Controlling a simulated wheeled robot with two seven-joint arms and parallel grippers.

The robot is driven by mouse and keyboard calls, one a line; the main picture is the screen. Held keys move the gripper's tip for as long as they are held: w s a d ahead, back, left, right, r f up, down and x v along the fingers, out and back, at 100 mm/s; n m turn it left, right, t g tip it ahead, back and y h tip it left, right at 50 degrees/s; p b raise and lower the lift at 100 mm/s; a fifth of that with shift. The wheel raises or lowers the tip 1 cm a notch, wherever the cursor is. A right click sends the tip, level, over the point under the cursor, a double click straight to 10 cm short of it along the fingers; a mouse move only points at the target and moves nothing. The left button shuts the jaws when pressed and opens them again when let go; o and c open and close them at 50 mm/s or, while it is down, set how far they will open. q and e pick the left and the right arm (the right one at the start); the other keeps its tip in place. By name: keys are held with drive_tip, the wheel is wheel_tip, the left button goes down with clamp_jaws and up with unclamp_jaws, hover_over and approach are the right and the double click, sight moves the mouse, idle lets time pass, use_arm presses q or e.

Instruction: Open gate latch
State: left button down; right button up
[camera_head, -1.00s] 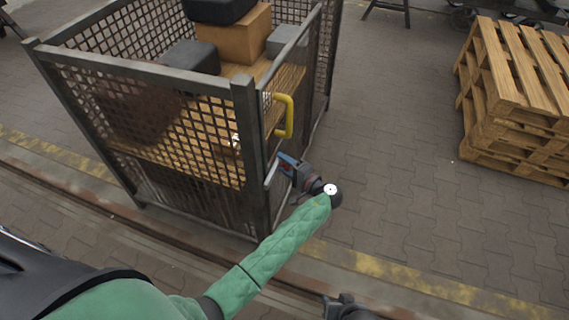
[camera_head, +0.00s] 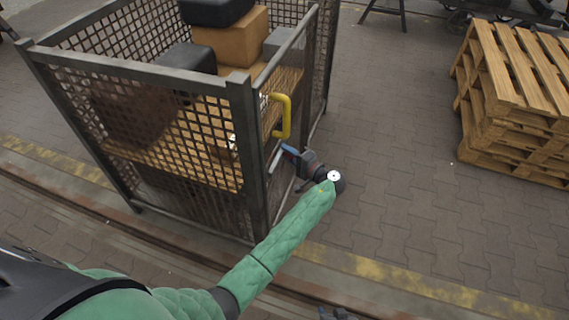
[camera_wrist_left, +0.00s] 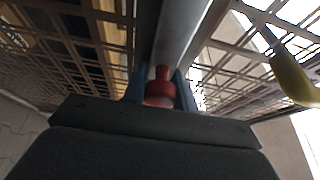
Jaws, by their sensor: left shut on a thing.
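The mesh cage's gate (camera_head: 298,75) is the side facing right, beside the corner post (camera_head: 244,150). A yellow handle (camera_head: 286,117) is fixed on it. My left gripper (camera_head: 288,152) is just below the handle, beside the post. In the left wrist view its blue fingers (camera_wrist_left: 160,88) are shut on a red latch knob (camera_wrist_left: 160,92), in front of a grey upright bar (camera_wrist_left: 178,40). The yellow handle shows at the right there (camera_wrist_left: 292,75). The head view hides the knob. A small dark part of my right gripper (camera_head: 338,314) shows at the bottom edge; its fingers are unclear.
Brown and dark boxes (camera_head: 232,38) stand on wood inside the cage. Stacked wooden pallets (camera_head: 505,110) stand at the right. The paved floor (camera_head: 395,150) between cage and pallets is clear. A yellow line (camera_head: 420,283) and a rail groove run along the front.

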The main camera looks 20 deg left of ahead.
use_arm(q)
drive_tip(key=shift+w, duration=0.35)
use_arm(e)
drive_tip(key=shift+s+f, duration=0.1)
drive_tip(key=shift+f, duration=0.5)
use_arm(q)
drive_tip(key=c, duration=1.1)
unclamp_jaws()
drive_tip(key=shift+d, duration=0.1)
